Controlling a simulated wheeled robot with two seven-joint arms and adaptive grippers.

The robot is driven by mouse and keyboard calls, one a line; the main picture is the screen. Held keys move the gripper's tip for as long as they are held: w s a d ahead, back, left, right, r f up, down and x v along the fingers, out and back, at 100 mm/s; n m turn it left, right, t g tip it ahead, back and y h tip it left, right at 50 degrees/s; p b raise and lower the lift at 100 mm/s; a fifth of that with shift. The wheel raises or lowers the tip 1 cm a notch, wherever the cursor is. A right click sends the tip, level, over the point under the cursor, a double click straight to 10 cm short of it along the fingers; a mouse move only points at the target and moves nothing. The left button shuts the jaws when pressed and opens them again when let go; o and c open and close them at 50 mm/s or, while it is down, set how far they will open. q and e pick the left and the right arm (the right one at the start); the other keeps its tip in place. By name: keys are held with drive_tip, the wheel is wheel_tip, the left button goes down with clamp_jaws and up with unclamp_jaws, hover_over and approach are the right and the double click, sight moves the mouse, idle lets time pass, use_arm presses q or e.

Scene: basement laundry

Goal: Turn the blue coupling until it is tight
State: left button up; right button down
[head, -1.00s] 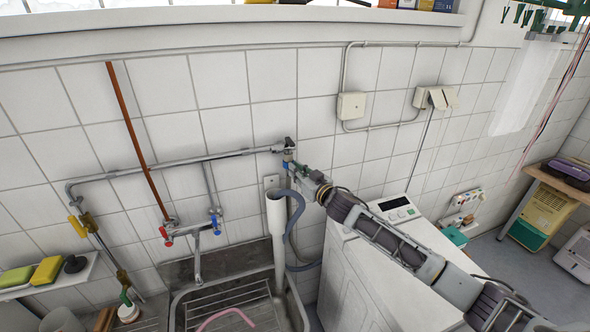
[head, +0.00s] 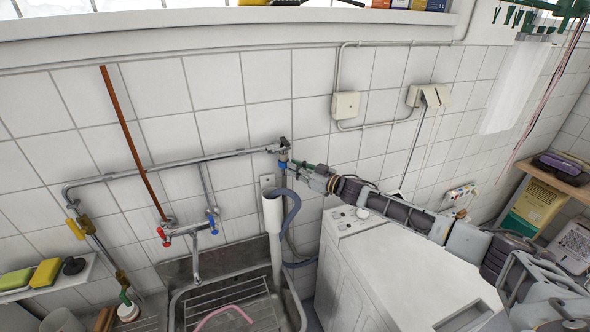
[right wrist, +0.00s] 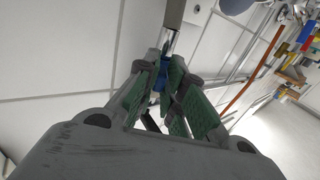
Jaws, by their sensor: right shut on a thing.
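The blue coupling (head: 283,165) sits on the short vertical pipe below the valve (head: 283,145) at the right end of the wall pipe. In the right wrist view the coupling (right wrist: 157,84) shows as a small blue patch between the green-padded fingers, partly hidden by them. My right gripper (head: 291,166) reaches it from the right and is shut on it; the fingers also show in the right wrist view (right wrist: 163,77). How tight the coupling is cannot be seen. My left gripper is not in view.
A grey hose (head: 293,207) loops beside a white standpipe (head: 272,212) just below. A white washing machine (head: 360,270) stands under my right arm. A metal sink (head: 178,302) and a tap with red and blue handles (head: 194,231) are at left.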

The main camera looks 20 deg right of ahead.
drive_tip(key=shift+w+d+n+g+y, duration=0.15)
drive_tip(key=shift+d+n+g+y, duration=0.05)
drive_tip(key=shift+n+g+y, duration=0.35)
drive_tip(key=shift+w+d+n+g+y, duration=0.15)
drive_tip(key=shift+w+n+g+y, duration=0.05)
drive_tip(key=shift+n+g+y, duration=0.35)
drive_tip(key=shift+w+d+n+g+y, duration=0.2)
drive_tip(key=shift+n+g+y, duration=0.2)
drive_tip(key=shift+g+y, duration=0.15)
drive_tip(key=c, duration=1.5)
unclamp_jaws()
drive_tip(key=shift+s, duration=0.1)
drive_tip(key=shift+v, duration=5.95)
drive_tip(key=shift+d+f, duration=0.1)
